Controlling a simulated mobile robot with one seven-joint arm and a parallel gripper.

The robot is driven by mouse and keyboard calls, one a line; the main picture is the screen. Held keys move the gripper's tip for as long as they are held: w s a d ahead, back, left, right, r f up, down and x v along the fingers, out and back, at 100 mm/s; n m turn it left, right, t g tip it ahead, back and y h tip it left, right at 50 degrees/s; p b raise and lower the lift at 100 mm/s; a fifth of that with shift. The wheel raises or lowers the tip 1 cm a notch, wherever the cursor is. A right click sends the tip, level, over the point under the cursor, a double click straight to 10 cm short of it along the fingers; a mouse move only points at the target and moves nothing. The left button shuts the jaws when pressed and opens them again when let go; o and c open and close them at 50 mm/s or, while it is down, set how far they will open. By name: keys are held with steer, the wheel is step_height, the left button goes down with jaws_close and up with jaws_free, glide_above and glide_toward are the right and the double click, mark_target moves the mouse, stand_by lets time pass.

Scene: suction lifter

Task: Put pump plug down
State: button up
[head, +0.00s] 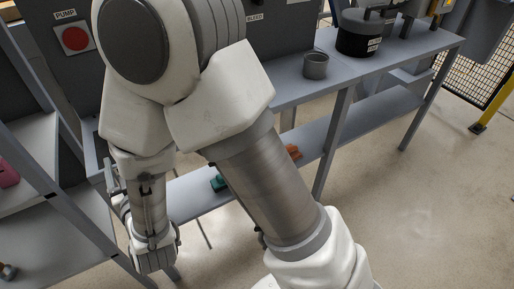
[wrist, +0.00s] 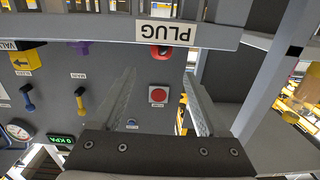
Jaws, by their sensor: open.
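My gripper (wrist: 165,88) is open in the wrist view, its two fingers apart with nothing held between them. The wrist view is upside down. A red curved piece (wrist: 160,52) sits by the shelf edge with the PLUG label (wrist: 168,31); it may be the pump plug, but I cannot tell for sure. It appears beyond the fingertips, apart from them. In the head view my gripper (head: 155,260) hangs low at the left, beside the lower shelf, and its fingers are hard to make out. No clear plug shows there.
A panel with a red button (wrist: 158,95), blue and yellow handles, a gauge (wrist: 18,132) and a green 0 KPA display (wrist: 60,139) faces the wrist camera. A purple piece (wrist: 80,47) is on the shelf. A grey cup (head: 315,66) stands on the bench. Open floor lies right.

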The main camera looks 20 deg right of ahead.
steer(key=w+d+r+g, duration=0.2)
steer(key=d+r+g, duration=0.45)
steer(key=d, duration=0.55)
steer(key=s+d+r+m+g+h, duration=0.1)
steer(key=s+d+g+h, duration=0.1)
steer(key=s+d, duration=0.6)
steer(key=s+d+r+m+g+h, duration=0.1)
steer(key=s+d+r+g+h, duration=0.1)
steer(key=s+d, duration=0.6)
steer(key=shift+s+d+r+m+g, duration=0.25)
steer(key=shift+s+d+m+g, duration=0.15)
steer(key=shift+s, duration=0.65)
steer(key=shift+a, duration=0.1)
